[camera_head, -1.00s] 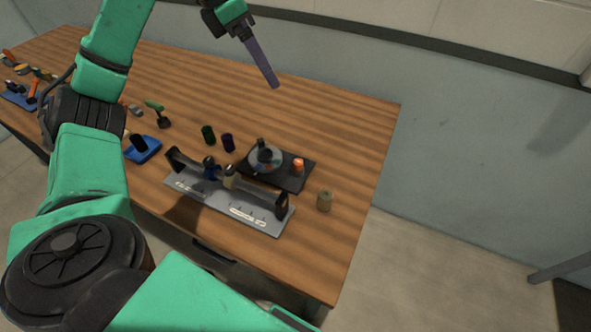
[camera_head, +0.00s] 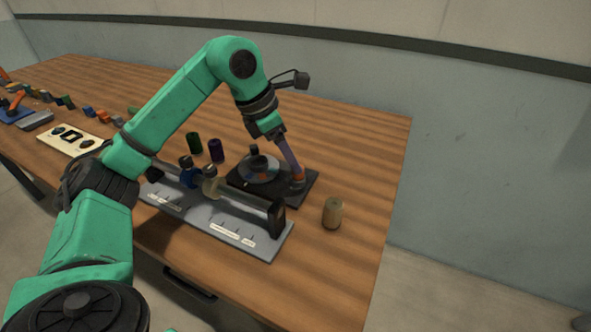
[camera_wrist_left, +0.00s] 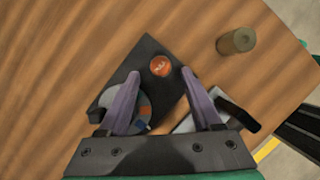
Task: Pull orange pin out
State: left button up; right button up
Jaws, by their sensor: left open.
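The orange pin (camera_wrist_left: 160,66) stands at one end of a black base plate (camera_wrist_left: 150,48), seen from above in the left wrist view. In the head view the orange pin (camera_head: 299,175) is partly hidden by the purple fingers. My left gripper (camera_head: 296,176) is over that end of the plate. In the left wrist view my left gripper (camera_wrist_left: 160,75) is open, its two purple fingertips apart, with the pin just beyond the gap between them. Contact with the pin cannot be told. A grey disc (camera_wrist_left: 136,103) with coloured patches lies on the same plate. My right gripper is not in view.
A grey rack (camera_head: 255,243) with a bar and rollers stands in front of the black plate. A tan cylinder (camera_head: 332,213) stands to its right. Green (camera_head: 194,143) and purple (camera_head: 216,150) cylinders stand behind the rack. The table's right end is clear.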

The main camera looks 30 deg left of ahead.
pick_arm(q)
jog(key=x, duration=0.3)
jog(key=shift+w+d+f, duration=0.1)
jog(key=shift+f, duration=0.25)
grip_shut()
dwell(1.0)
